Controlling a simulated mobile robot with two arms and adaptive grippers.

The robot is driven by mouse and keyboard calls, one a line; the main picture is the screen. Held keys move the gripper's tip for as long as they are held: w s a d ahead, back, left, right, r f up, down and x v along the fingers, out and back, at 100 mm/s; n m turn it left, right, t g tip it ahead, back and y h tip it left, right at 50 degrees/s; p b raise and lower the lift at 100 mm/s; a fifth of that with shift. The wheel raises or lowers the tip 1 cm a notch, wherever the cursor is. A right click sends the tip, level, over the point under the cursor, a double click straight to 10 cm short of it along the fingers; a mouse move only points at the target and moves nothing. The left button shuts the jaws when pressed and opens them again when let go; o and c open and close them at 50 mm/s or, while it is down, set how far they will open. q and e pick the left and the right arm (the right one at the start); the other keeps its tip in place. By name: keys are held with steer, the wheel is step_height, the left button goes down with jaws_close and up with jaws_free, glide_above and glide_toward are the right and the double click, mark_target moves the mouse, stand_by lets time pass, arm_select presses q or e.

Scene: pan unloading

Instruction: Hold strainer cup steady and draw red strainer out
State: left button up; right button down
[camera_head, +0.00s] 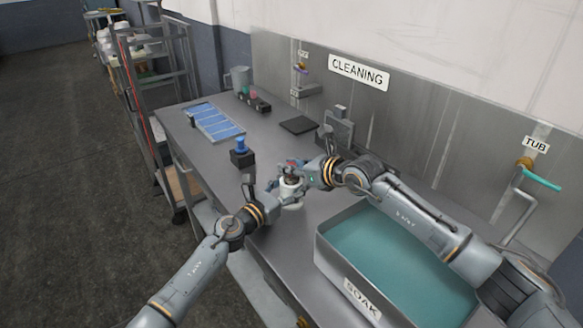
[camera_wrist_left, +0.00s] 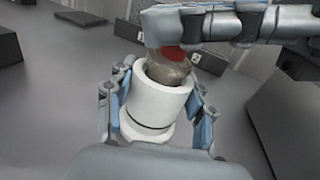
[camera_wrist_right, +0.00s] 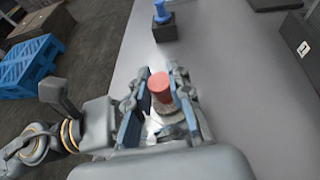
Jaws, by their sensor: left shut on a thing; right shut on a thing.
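The white strainer cup (camera_wrist_left: 158,102) stands upright on the steel table, and it also shows in the head view (camera_head: 291,199). My left gripper (camera_wrist_left: 160,112) is shut on the cup, with a finger on each side. The red strainer has a red top (camera_wrist_right: 159,84) and a grey mesh body (camera_wrist_left: 167,72). My right gripper (camera_wrist_right: 160,95) is shut on the strainer's red top, above the cup. The mesh shows above the cup's rim in the left wrist view; its lower end is hidden inside the cup.
A soak tub (camera_head: 330,262) of teal liquid stands close on the right. A blue item on a dark block (camera_head: 242,155) stands to the left.

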steer(key=shift+r, duration=0.3)
steer(key=shift+r, duration=2.9)
arm_select(q)
steer(key=o, duration=1.4)
steer(key=shift+c, duration=0.2)
